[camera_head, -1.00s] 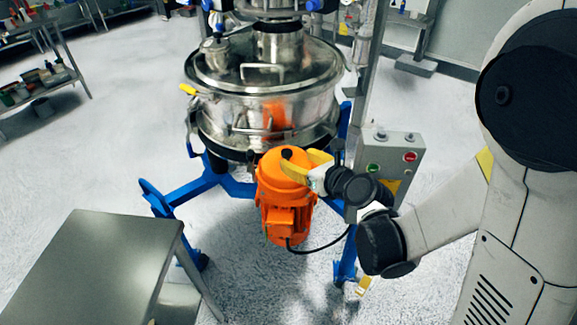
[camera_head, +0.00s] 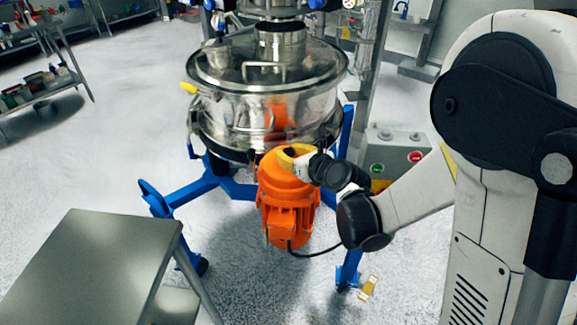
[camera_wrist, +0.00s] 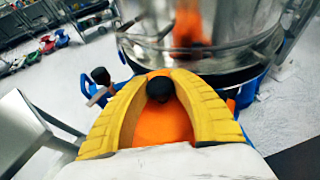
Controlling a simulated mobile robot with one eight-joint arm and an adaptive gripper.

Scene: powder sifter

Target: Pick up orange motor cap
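The orange motor cap (camera_head: 285,173) is the domed top of the orange motor under the steel sifter. It has a black knob on top. In the wrist view, the orange cap (camera_wrist: 160,122) shows between my yellow fingers, with the black knob at their tips. My gripper (camera_head: 290,152) is at the top of the cap, and its two curved fingers (camera_wrist: 160,84) come together on both sides of the knob. They appear to be shut on it, though contact is hard to see. The cap still sits on the motor body (camera_head: 290,220).
The steel sifter bowl (camera_head: 265,120) hangs close above and behind my gripper. Blue frame legs (camera_head: 212,180) surround the motor. A control box (camera_head: 395,160) stands to the right. A grey metal table (camera_head: 90,270) is at the front left. Open floor lies further left.

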